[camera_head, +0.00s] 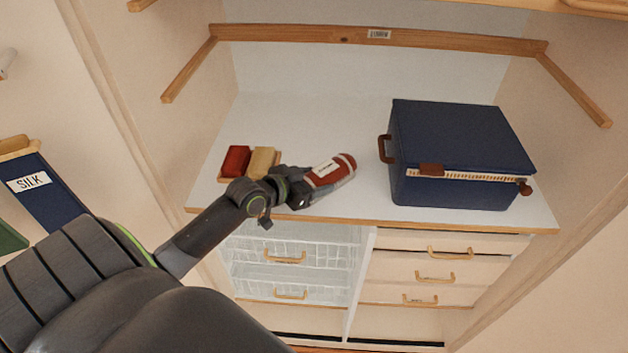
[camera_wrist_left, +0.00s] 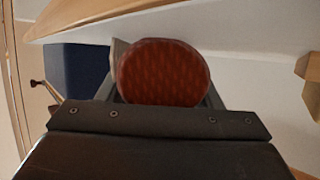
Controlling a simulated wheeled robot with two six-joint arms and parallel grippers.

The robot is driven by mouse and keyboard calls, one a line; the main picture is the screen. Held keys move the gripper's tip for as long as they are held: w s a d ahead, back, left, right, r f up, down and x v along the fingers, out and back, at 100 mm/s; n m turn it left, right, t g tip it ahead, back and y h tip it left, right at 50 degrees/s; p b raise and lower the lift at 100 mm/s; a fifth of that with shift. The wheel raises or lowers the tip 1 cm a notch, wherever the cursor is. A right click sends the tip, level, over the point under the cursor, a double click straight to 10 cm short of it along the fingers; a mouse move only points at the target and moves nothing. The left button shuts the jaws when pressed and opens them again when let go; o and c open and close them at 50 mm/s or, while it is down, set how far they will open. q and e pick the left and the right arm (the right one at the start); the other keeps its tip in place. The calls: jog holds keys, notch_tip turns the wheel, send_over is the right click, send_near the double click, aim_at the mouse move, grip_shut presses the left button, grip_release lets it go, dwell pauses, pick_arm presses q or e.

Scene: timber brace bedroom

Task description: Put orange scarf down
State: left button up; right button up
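The orange scarf (camera_head: 343,165) shows as a reddish-orange roll with a white label band. My left gripper (camera_head: 301,187) is shut on its left end, over the front part of the white shelf top (camera_head: 310,115). I cannot tell whether the roll touches the shelf. In the left wrist view the round, patterned end of the scarf (camera_wrist_left: 163,72) sits between the two fingers. My right gripper is not in view.
A navy case (camera_head: 455,150) stands on the right. Wire drawers (camera_head: 290,262) and wooden drawers (camera_head: 430,265) are below. The shelf's back middle is clear.

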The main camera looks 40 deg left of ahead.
pick_arm(q)
jog(key=o, duration=0.4)
jog(key=shift+o, duration=0.2)
jog(key=shift+r, duration=0.1)
jog(key=p+v, duration=0.1)
jog(key=v, duration=0.9)
jog(key=shift+s+a+r, duration=0.1)
jog(key=shift+s+r, duration=0.1)
jog(key=shift+s+a+r, duration=0.1)
jog(key=shift+s+r, duration=0.15)
jog(key=shift+s, duration=0.45)
